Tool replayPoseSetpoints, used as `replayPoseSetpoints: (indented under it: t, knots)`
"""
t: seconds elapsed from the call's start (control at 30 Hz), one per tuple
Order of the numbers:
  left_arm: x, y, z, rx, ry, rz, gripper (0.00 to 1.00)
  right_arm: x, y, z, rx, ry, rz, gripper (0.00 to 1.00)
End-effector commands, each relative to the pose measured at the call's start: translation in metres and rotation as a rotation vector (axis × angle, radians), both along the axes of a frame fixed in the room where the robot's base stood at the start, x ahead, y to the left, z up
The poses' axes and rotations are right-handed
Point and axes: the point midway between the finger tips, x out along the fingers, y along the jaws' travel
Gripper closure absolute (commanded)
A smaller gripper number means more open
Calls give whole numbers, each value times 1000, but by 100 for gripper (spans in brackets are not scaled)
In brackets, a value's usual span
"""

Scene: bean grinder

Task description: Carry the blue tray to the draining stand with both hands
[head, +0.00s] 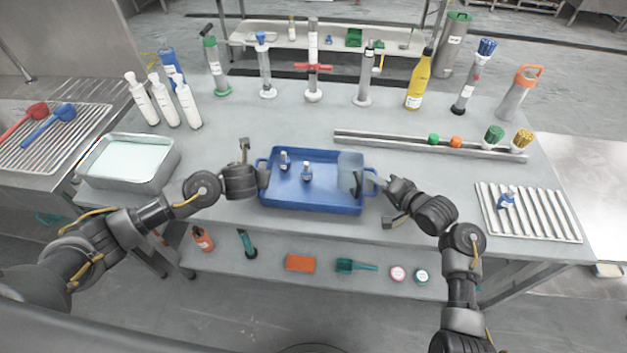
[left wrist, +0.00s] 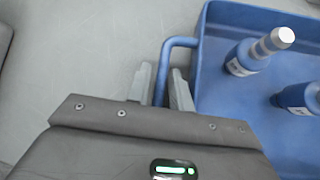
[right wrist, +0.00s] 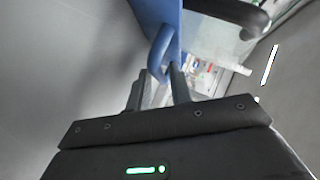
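The blue tray (head: 312,207) is near the front edge of the table, with two small blue bottles (head: 306,171) and a clear container (head: 350,160) in it. My left gripper (head: 262,178) has its fingers on both sides of the left handle, which shows in the left wrist view (left wrist: 178,43). My right gripper (head: 374,182) has its fingers around the right handle, seen in the right wrist view (right wrist: 158,52). Both finger gaps are narrow. A ribbed metal draining stand (head: 545,215) lies at the right end of the table, with a small blue bottle (head: 506,201) on it.
A long metal rail (head: 400,141) with brushes lies behind and right of the tray. White bottles (head: 165,103) and a metal basin (head: 150,180) stand left. Tall cylinders and a yellow bottle (head: 418,80) line the back. The table between tray and stand looks mostly clear.

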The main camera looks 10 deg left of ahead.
Motion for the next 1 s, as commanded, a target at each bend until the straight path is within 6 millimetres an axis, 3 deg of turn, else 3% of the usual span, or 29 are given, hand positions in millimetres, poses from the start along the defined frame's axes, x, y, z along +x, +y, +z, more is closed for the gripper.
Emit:
replayPoseSetpoints:
  t: [0.27, 0.43, 1.0]
  knots:
    - [0, 0, 0, 0, 0, 0, 80, 0, 0, 0, 0, 0, 0, 80]
    - [0, 0, 0, 0, 0, 0, 100, 0, 0, 0, 0, 0, 0, 100]
    - [1, 0, 6, -1, -1, 0, 100, 1, 0, 6, 0, -2, 0, 100]
